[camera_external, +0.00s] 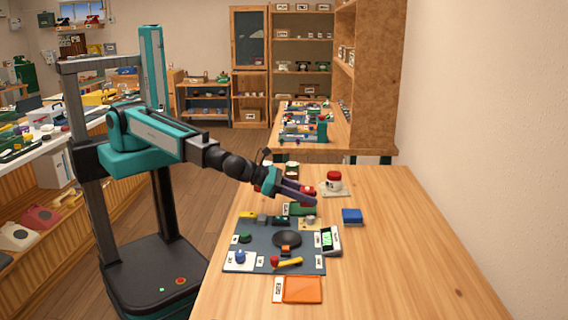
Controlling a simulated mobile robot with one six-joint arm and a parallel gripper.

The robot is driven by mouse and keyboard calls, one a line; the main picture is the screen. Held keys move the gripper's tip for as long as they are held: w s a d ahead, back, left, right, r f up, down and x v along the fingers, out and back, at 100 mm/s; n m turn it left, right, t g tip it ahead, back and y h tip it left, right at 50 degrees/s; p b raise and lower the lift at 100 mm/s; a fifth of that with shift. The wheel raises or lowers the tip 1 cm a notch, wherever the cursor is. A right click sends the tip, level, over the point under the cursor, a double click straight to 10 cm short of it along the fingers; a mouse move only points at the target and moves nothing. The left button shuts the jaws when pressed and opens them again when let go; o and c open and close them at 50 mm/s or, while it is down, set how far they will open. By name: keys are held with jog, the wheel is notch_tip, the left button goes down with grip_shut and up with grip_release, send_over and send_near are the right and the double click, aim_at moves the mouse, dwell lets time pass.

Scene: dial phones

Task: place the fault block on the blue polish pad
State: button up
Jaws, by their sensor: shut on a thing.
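The blue polish pad (352,215) lies flat on the wooden table, right of the grey work mat, with its top bare. My gripper (306,197) is over the far part of the mat, left of the pad and beyond it. It is shut on a small red piece (304,204) at its fingertips, which looks like the fault block. The fingers hide much of it, so its shape and any label cannot be made out. A green piece lies just below the fingertips; I cannot tell whether they touch it.
The grey mat (265,258) holds a dark round disc, a blue knob on a white card and a yellow-and-red tool. The table's right side is clear.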

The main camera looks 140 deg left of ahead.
jog(key=s, duration=0.1)
jog(key=s+d, duration=0.1)
jog(key=s, duration=0.1)
jog(key=s+d, duration=0.1)
jog(key=s, duration=0.1)
jog(key=shift+s+r+b, duration=0.1)
jog(key=shift+r+b, duration=0.15)
jog(key=shift+b, duration=0.1)
jog(key=shift+r+p, duration=0.2)
jog(key=shift+p, duration=0.3)
jog(key=shift+s+p, duration=0.1)
jog(key=shift+p, duration=0.6)
jog(key=s+p, duration=0.1)
jog(key=p, duration=0.3)
jog(key=shift+d+r, duration=0.1)
jog(key=shift+r, duration=0.05)
jog(key=shift+s+d+p, duration=0.15)
jog(key=shift+s+p, duration=0.15)
jog(key=shift+p, duration=0.85)
jog(key=shift+s+d+f+p, duration=0.15)
jog(key=shift+s+f+p, duration=0.15)
jog(key=shift+p, duration=0.35)
